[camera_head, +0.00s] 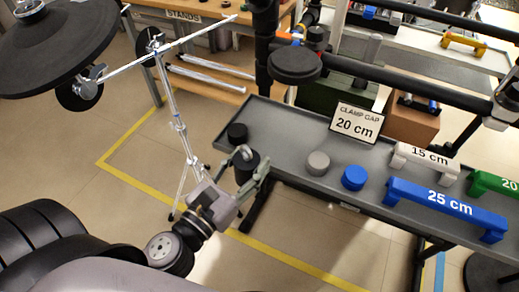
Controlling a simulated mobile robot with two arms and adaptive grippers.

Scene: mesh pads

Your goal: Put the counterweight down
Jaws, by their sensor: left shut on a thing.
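My left gripper (250,168) reaches in from the lower left and is shut on a dark cylinder, which looks like the counterweight (246,170). It holds the cylinder at the near edge of the grey tray table (283,130); whether the cylinder touches the tray cannot be told. The fingers hide part of the cylinder. A black round weight (237,132) stands on the tray just behind the gripper. A grey weight (318,163) and a blue weight (353,178) stand to the right. My right gripper is not in view.
A sign reading "CLAMP GAP 20 cm" (356,122) stands at the tray's back. A blue 25 cm gauge (445,208), a white 15 cm gauge (425,158) and a green gauge (494,184) lie right. A cymbal stand (178,125) with black pads (62,45) stands left.

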